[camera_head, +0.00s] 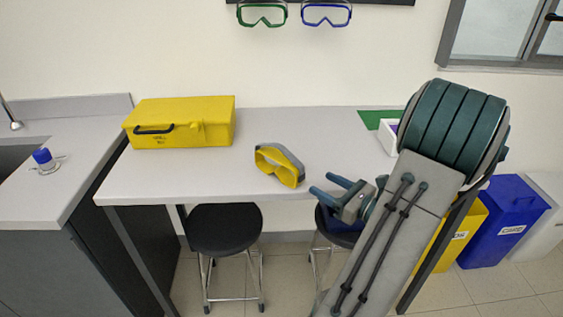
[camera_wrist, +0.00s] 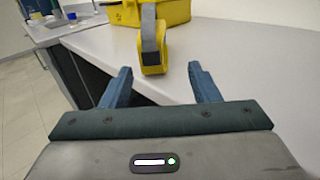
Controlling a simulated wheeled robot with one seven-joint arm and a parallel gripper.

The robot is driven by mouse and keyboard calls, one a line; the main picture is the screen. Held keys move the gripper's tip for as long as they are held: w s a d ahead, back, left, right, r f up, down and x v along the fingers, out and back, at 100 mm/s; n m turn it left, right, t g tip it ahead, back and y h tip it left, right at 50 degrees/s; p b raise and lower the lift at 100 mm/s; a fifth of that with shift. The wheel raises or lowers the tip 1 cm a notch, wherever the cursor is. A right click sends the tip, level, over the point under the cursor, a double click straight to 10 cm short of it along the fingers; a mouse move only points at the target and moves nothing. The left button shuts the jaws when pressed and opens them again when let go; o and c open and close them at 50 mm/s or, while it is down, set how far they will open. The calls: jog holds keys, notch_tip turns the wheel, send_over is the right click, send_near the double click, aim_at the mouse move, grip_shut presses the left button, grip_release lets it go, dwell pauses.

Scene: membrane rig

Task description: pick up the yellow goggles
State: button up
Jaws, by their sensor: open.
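My gripper (camera_head: 328,186) is near the table's front edge, to the lower right of the goggles. In the wrist view my gripper (camera_wrist: 160,80) is open with nothing between its fingers. The goggles are apart from the fingertips.
A yellow case (camera_head: 180,122) stands on the table (camera_head: 330,130) at the left. A green mat (camera_head: 371,119) and a white box (camera_head: 388,136) are at the right, partly behind my arm. Two black stools (camera_head: 224,229) stand under the front edge. Green goggles (camera_head: 262,14) and blue goggles (camera_head: 326,14) hang on the wall.

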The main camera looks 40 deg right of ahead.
aim_at(303, 174)
jog(key=x, duration=0.5)
jog(key=shift+s+a+r, duration=0.15)
jog(key=shift+a+r, duration=0.15)
jog(key=shift+a, duration=0.1)
jog(key=shift+w, duration=0.35)
jog(key=shift+c, duration=0.2)
jog(key=c, duration=0.9)
jog(key=shift+c, duration=0.2)
